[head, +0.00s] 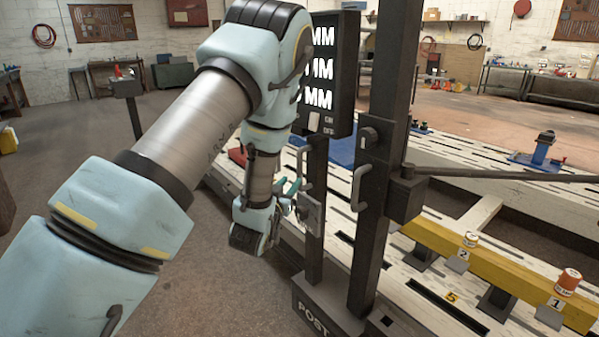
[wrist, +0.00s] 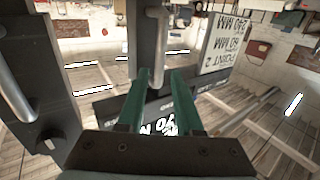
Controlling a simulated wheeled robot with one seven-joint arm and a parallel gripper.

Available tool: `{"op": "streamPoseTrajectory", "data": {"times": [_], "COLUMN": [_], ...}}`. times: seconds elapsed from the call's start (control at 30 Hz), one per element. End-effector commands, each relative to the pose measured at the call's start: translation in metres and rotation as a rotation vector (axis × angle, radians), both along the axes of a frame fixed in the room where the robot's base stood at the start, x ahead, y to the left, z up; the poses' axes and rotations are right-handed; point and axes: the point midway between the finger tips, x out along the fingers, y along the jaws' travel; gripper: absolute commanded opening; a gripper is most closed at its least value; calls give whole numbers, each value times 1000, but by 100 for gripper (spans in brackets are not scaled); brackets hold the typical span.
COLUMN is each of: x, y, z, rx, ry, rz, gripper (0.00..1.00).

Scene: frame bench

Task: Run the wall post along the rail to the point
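The wall post (head: 385,120) is a tall dark upright on a base (head: 318,312) marked POST. A grey handle (head: 362,188) is on the tall upright, and another handle (head: 302,166) is on the thinner upright beside it. My gripper (head: 291,188) is low, left of the thinner upright, partly hidden by my arm. In the wrist view my gripper (wrist: 163,78) has its green fingers apart. A grey vertical handle bar (wrist: 155,48) stands just beyond the fingertips, roughly in line with the gap; contact cannot be told. I cannot clearly make out the rail.
A display (head: 325,75) stands on the post; in the wrist view its panel (wrist: 222,45) reads POINT 2, 60 MM and 240 MM. A yellow beam (head: 500,270) carries tags 1 and 2 with small jars. A dark bar (head: 500,174) reaches right. Open floor lies left.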

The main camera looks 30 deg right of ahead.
Motion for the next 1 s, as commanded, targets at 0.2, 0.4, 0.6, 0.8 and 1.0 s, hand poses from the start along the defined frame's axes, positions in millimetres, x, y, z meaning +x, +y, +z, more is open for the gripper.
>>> {"op": "streamPoseTrajectory", "data": {"times": [0.2,0.4,0.6,0.8,1.0], "x": [29,52,65,67,67], "y": [-29,-52,-64,-66,-66], "z": [4,3,1,1,1], "rx": [0,1,1,1,1], "ry": [-1,0,1,1,1], "rz": [0,1,2,2,2], "gripper": [35,35,35,35,27]}}
